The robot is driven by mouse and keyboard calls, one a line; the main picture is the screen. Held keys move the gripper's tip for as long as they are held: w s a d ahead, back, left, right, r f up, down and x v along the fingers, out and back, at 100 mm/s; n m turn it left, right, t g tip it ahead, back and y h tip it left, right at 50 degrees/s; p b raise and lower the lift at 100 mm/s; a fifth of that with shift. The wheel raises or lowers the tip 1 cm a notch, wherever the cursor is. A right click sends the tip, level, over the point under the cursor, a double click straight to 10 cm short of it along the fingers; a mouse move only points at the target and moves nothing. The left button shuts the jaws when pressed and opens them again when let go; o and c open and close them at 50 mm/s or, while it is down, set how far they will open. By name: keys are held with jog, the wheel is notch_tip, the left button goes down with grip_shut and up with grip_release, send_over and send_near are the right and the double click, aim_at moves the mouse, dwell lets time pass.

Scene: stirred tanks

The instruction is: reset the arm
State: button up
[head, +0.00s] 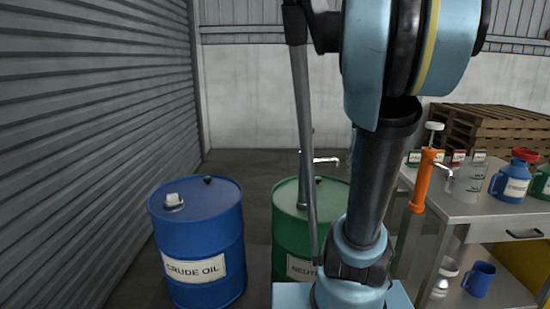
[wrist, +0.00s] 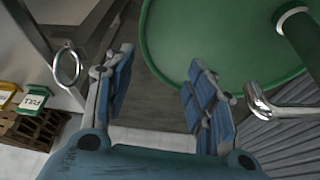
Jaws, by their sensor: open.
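My arm (head: 372,180) stands upright through the middle right of the head view and hides part of the room behind it. My gripper (wrist: 158,70) shows in the wrist view, with its two blue-padded fingers spread wide and nothing between them. I cannot make out the gripper in the head view. Beyond the fingers in the wrist view is the round green top of a drum (wrist: 215,30), with a metal spout (wrist: 285,107) at the right. The fingers look apart from both.
A blue CRUDE OIL drum (head: 200,245) stands left of a green drum (head: 288,235). At right, a metal bench (head: 450,207) holds an orange pump (head: 423,180), a clear beaker (head: 470,180) and a blue jug (head: 512,180). Wooden pallets (head: 490,128) are behind. A shutter wall is left.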

jog(key=s+a+f, duration=0.3)
jog(key=s+f, duration=0.1)
jog(key=s, duration=0.2)
jog(key=s+a+f+n+g, duration=0.1)
jog(key=s+a+f, duration=0.3)
jog(key=s, duration=0.2)
jog(key=s+a+f+n+g+y, duration=0.1)
jog(key=s+a+f, duration=0.3)
jog(key=s, duration=0.3)
jog(key=shift+a, duration=0.2)
